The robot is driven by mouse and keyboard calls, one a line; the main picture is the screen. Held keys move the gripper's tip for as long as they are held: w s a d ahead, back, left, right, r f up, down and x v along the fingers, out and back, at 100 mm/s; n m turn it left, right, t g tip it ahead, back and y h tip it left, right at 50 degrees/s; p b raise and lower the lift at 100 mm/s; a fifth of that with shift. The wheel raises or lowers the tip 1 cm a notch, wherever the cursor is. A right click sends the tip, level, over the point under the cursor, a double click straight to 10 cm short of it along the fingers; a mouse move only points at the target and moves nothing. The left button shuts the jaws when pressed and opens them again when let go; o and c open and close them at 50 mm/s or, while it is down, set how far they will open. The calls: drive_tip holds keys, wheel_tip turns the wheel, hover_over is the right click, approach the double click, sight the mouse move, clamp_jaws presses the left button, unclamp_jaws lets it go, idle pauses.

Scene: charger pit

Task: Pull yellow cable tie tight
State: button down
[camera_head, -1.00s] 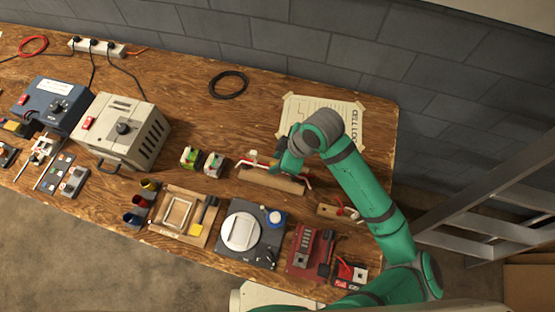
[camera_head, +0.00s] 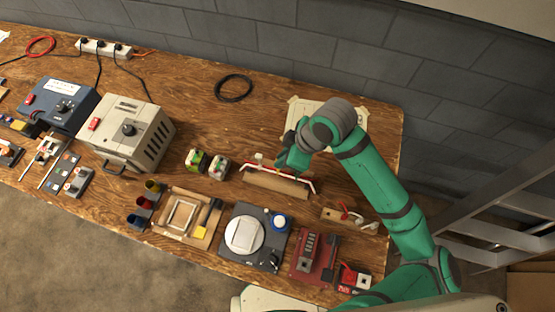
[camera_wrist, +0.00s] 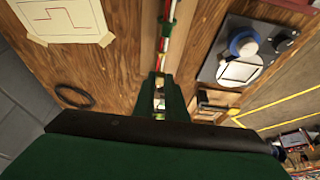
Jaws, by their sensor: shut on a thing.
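A bundle of red and white cables (camera_head: 310,185) runs along a long wooden block (camera_head: 276,187) on the bench. The bundle also shows in the wrist view (camera_wrist: 166,38), with a small yellow band across it that may be the yellow cable tie (camera_wrist: 159,68). My gripper (camera_wrist: 160,92) is shut on a small pale yellow piece between its green fingers, in line with the bundle. In the head view my gripper (camera_head: 288,158) is low at the block's back edge and hides part of the bundle. I cannot tell how tight the tie is.
Two small green-topped boxes (camera_head: 207,165) stand left of the block. A dark scale-like device (camera_head: 254,236) and a red device (camera_head: 315,258) stand in front. A black cable ring (camera_head: 233,88) lies behind. The bench behind the block is mostly clear.

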drive_tip(key=c, duration=1.8)
unclamp_jaws()
drive_tip(key=shift+o, duration=0.2)
drive_tip(key=v, duration=1)
drive_tip(key=shift+r, duration=0.4)
drive_tip(key=shift+s+d, duration=0.1)
